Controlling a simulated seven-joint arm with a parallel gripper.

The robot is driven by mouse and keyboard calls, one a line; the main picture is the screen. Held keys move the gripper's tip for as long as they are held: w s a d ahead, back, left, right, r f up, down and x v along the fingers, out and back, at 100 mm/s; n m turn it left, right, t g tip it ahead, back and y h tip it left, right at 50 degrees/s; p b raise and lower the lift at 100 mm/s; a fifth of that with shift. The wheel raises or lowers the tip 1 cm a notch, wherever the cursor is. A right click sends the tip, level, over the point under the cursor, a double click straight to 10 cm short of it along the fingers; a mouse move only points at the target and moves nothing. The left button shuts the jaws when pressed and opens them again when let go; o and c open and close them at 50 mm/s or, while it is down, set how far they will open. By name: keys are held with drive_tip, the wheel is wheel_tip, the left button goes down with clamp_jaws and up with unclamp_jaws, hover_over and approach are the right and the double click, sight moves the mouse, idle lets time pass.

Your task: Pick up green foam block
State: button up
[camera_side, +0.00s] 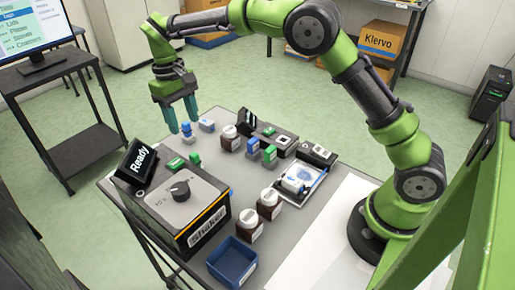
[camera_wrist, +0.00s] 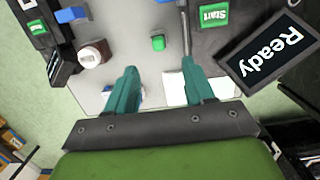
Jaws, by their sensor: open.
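A small green foam block (camera_side: 195,158) stands on the grey table beside the shaker in the side view. In the wrist view a green block (camera_wrist: 158,42) lies ahead of my fingertips, roughly in line with the gap between them. My gripper (camera_side: 182,121) is raised over the far left edge of the table, pointing down, with its teal fingers apart and nothing between them. In the wrist view my gripper (camera_wrist: 158,68) is open and clear of the block. A second green piece (camera_side: 270,154) stands beside a blue block (camera_side: 253,147) near the middle of the table.
The shaker (camera_side: 182,205) with its "Ready" screen (camera_side: 138,162) fills the near left. Brown bottles (camera_side: 269,203) with white caps, a blue bin (camera_side: 232,262) and a tray (camera_side: 304,183) stand around the table.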

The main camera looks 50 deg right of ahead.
hover_over(193, 154)
wheel_tip(193, 154, down, 7)
drive_tip(key=shift+a+r, duration=0.1)
drive_tip(key=shift+r, duration=0.05)
drive_tip(key=shift+f, duration=2.7)
clamp_jaws()
drive_tip(key=shift+r, duration=0.1)
